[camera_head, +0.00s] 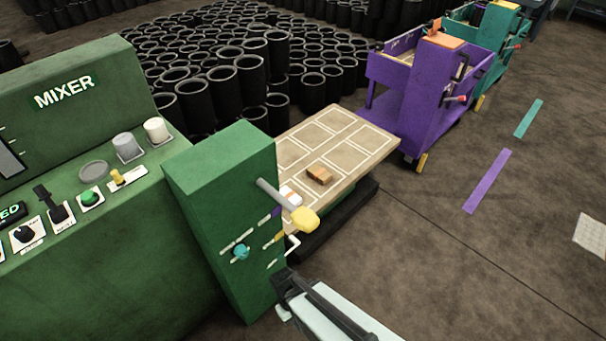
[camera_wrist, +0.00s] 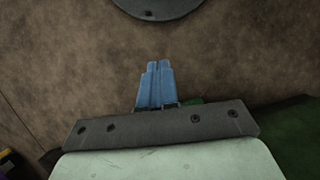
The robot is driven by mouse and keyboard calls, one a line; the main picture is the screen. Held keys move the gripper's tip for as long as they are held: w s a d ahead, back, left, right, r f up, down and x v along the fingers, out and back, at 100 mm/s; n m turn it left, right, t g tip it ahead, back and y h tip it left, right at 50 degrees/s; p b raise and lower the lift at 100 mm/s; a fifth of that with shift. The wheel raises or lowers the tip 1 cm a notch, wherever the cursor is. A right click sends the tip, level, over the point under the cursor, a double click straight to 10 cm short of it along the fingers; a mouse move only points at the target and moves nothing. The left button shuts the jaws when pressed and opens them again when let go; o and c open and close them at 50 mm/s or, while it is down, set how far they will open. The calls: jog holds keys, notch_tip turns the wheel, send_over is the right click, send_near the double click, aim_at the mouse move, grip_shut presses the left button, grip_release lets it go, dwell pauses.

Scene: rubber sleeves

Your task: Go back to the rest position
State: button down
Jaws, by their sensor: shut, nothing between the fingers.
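My gripper (camera_wrist: 158,68) shows in the wrist view as two blue fingers pressed together, shut and empty. They point over bare brown floor. In the head view my arm (camera_head: 345,318) comes in at the bottom centre, its dark end just right of the green cabinet's (camera_head: 225,210) lower edge. The fingers cannot be made out there. No object is held.
The cabinet carries a yellow knob (camera_head: 304,220), a teal knob (camera_head: 240,251) and small levers. Behind it a gridded board (camera_head: 355,142) holds a small brown block (camera_head: 319,175). The green mixer (camera_head: 90,265) stands left, a purple cart (camera_head: 425,100) at the back right. Floor at right is mostly clear.

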jog(key=s+d+f+m+g+y, duration=0.1)
jog(key=s+d+f+m, duration=0.1)
jog(key=d, duration=0.7)
jog(key=s+d+f+m+g+y, duration=0.1)
jog(key=s+d+f+m+g, duration=0.1)
jog(key=d, duration=0.7)
jog(key=shift+s+d+f+m, duration=0.25)
jog(key=shift+s+f+m, duration=0.4)
jog(key=shift+s+m, duration=0.85)
jog(key=shift+s, duration=0.1)
dwell(1.3)
